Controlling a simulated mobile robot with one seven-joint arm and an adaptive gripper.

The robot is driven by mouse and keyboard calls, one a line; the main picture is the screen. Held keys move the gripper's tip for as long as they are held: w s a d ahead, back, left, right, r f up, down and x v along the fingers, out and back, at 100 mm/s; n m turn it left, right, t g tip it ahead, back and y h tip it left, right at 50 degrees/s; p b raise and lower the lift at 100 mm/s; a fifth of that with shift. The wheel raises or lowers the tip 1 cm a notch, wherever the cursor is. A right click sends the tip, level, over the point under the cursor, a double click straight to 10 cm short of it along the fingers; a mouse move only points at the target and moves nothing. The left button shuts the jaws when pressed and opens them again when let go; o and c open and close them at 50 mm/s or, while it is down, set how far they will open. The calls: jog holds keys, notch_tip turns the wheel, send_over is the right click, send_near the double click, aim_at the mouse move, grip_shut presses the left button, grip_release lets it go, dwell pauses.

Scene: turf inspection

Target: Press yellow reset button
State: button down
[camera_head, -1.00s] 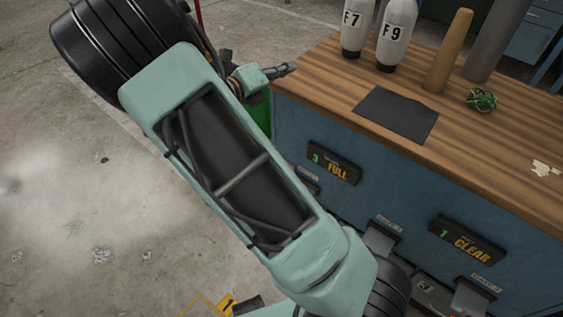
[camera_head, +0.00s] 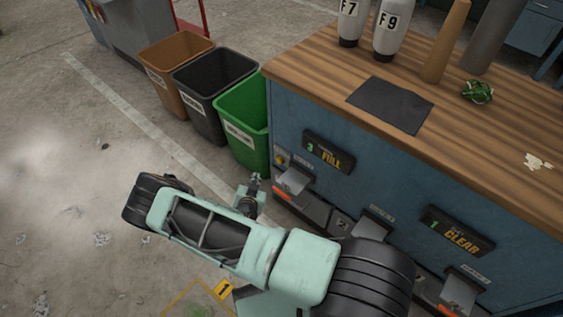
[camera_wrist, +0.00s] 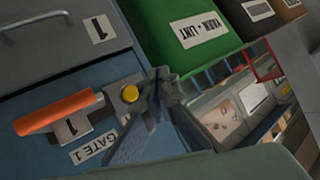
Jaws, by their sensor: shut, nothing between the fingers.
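The yellow button (camera_wrist: 130,93) is a small round knob on the blue cabinet front, above the "GATE 1" label (camera_wrist: 94,146) in the wrist view. In the head view a small yellow spot (camera_head: 281,160) shows at the cabinet's left end, below the "3 FULL" sign (camera_head: 328,151). My gripper (camera_wrist: 160,82) is shut and empty, its tips just right of the button in the wrist view. I cannot tell whether they touch it. In the head view my gripper (camera_head: 254,183) is low beside the cabinet's left end.
An orange handle (camera_wrist: 58,113) sticks out left of the button. Green (camera_head: 245,118), black (camera_head: 212,85) and brown (camera_head: 177,65) bins stand left of the cabinet. The wooden top (camera_head: 460,140) holds white bottles and a dark mat. Open floor lies to the left.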

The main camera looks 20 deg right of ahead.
aim_at(280, 160)
jog(key=shift+s+d+f+n, duration=0.1)
jog(key=shift+s+f+n, duration=0.4)
jog(key=shift+f, duration=0.4)
jog(key=w+d, duration=0.4)
jog(key=d, duration=0.3)
jog(key=shift+w+d, duration=0.2)
jog(key=shift+w, duration=0.2)
jog(key=shift+d, duration=0.1)
dwell(0.8)
jog(key=shift+w+d, duration=0.25)
jog(key=shift+w+d+r, duration=0.1)
jog(key=shift+w+d, duration=0.25)
jog(key=shift+d, duration=0.15)
dwell(1.0)
jog(key=shift+s+a, duration=0.6)
jog(key=shift+a, duration=0.25)
